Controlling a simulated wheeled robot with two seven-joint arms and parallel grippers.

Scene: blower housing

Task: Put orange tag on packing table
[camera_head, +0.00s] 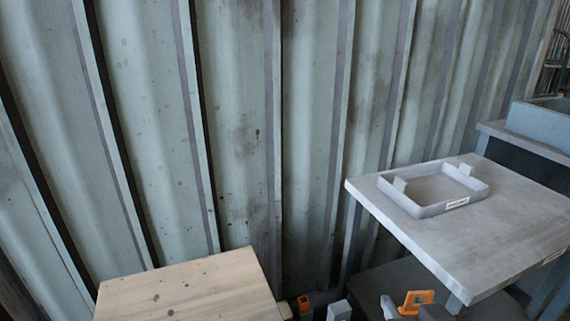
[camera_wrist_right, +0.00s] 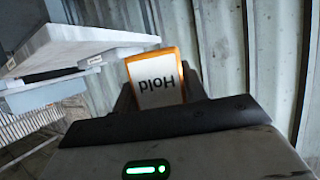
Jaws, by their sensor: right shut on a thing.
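The orange tag (camera_head: 424,296) shows at the bottom right of the head view, in my right gripper (camera_head: 408,309). In the right wrist view the tag (camera_wrist_right: 156,82) has an orange border and a white face reading "Hold", upside down. The right gripper is shut on it and its fingers are partly hidden behind the tag. A grey-topped table (camera_head: 515,209) stands beyond the tag to the right, and the tag is apart from it. A wooden-topped table (camera_head: 190,288) stands at lower left. Which one is the packing table I cannot tell. My left gripper is not seen.
A shallow grey tray (camera_head: 432,208) with raised tabs and a white label sits on the grey table. The table's front and right areas are clear. A ribbed metal wall (camera_head: 240,130) runs behind. A blue-grey bin (camera_head: 540,122) stands on another surface at far right.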

